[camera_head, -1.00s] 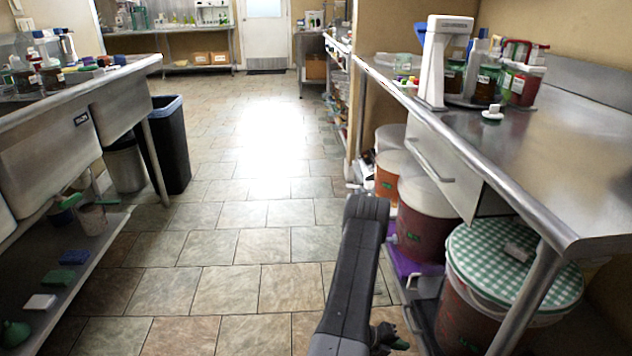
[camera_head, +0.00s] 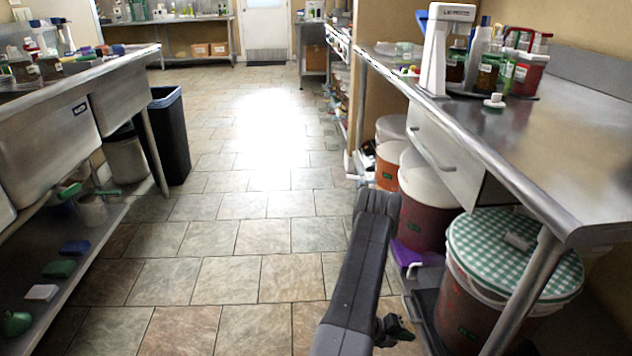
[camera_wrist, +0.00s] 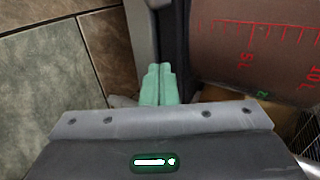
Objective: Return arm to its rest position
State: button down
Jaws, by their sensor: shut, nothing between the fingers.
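My arm (camera_head: 355,275) is dark grey and reaches down over the floor at the lower middle of the head view, left of the right-hand bench. In the wrist view, the two pale green fingers of my gripper (camera_wrist: 158,84) lie together, shut and empty. A bucket wall (camera_wrist: 258,40) with red volume marks stands to the right of the fingers, apart from them. In the head view the gripper end is mostly hidden behind the arm.
A bucket with a green checked lid (camera_head: 515,255) and a white-lidded red bucket (camera_head: 428,205) stand under the steel bench (camera_head: 560,150), close right of my arm. A black bin (camera_head: 166,135) stands left by the sinks. The tiled aisle (camera_head: 240,230) between is clear.

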aim_at(429, 337)
jog(key=d, duration=0.5)
jog(key=shift+w+d+f, duration=0.15)
jog(key=shift+d+f, duration=0.05)
jog(key=shift+f, duration=0.05)
jog(key=a+r+p, duration=0.2)
jog(key=a, duration=0.7)
jog(key=s+a+r+p, duration=0.1)
jog(key=a+r+p, duration=0.2)
jog(key=a, duration=0.5)
jog(key=shift+a, duration=0.4)
jog(key=shift+s, duration=0.15)
